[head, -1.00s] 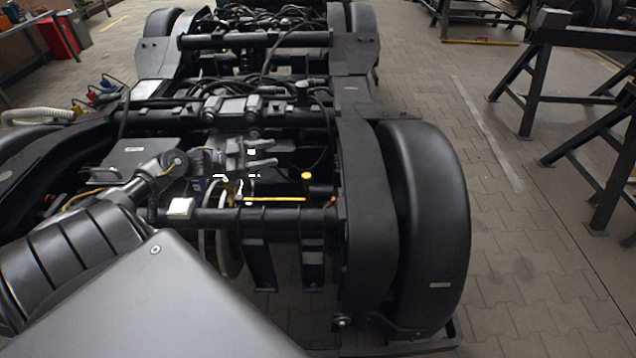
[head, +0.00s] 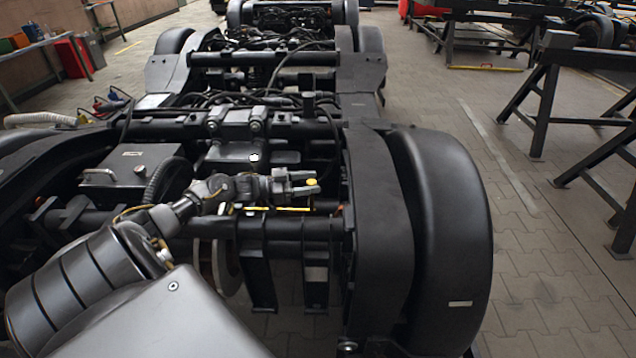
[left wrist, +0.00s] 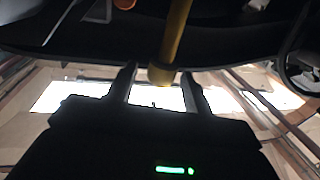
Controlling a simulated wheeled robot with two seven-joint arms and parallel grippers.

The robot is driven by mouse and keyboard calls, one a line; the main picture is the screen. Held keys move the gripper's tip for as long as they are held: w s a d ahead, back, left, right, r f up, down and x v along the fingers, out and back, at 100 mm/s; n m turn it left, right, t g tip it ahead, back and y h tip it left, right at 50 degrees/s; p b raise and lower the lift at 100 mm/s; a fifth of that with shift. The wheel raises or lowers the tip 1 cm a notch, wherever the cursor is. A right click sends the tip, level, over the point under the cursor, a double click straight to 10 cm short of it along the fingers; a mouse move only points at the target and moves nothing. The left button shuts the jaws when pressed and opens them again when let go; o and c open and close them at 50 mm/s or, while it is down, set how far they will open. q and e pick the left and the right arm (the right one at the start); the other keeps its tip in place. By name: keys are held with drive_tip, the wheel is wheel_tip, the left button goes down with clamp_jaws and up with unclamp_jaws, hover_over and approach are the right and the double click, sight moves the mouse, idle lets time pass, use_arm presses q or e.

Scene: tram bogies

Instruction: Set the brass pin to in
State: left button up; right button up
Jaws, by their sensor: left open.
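In the left wrist view the pin (left wrist: 176,38) is a yellow rod with a wider end lying between the fingertips. In the left wrist view my left gripper's two fingers (left wrist: 157,80) stand apart on either side of the rod's end. I cannot tell whether either finger touches it. My right gripper is not in view.
A black fender (head: 440,220) stands to the right. A dark box with a handle (head: 135,168) lies to the left. Grey trestles (head: 545,100) stand on the floor at right.

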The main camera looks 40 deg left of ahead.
use_arm(q)
drive_tip(key=shift+x, duration=1.45)
drive_tip(key=shift+c, duration=0.4)
clamp_jaws()
